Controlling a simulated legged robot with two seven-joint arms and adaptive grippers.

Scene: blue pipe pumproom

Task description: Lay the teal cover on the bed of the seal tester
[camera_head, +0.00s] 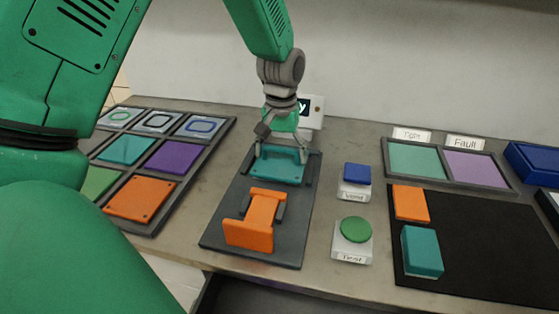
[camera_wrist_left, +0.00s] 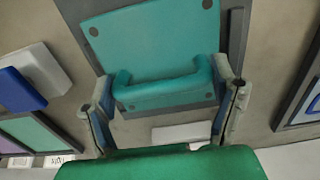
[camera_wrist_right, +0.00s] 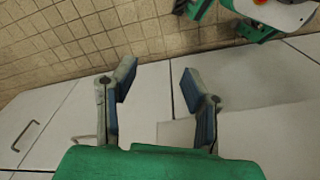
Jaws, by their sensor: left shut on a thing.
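The teal cover (camera_head: 277,171) is a flat plate with dark corner holes and a raised handle. It is at the far end of the dark bed of the seal tester (camera_head: 221,233). I cannot tell whether it rests fully on the bed. My left gripper (camera_head: 280,157) is above it, shut on its handle; the left wrist view shows the cover (camera_wrist_left: 155,38) with its handle between the fingers (camera_wrist_left: 166,100). An orange clamp-like part (camera_head: 258,218) is at the tester's near end. My right gripper (camera_wrist_right: 160,92) is open and empty in the right wrist view, outside the head view.
A rack (camera_head: 171,206) at left holds several coloured plates and ring-marked pieces. Right of the tester stand a blue button (camera_head: 357,173) and a green button (camera_head: 355,230). Farther right are a two-colour tray (camera_head: 447,149) and a black mat (camera_head: 480,250) with orange and teal blocks.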

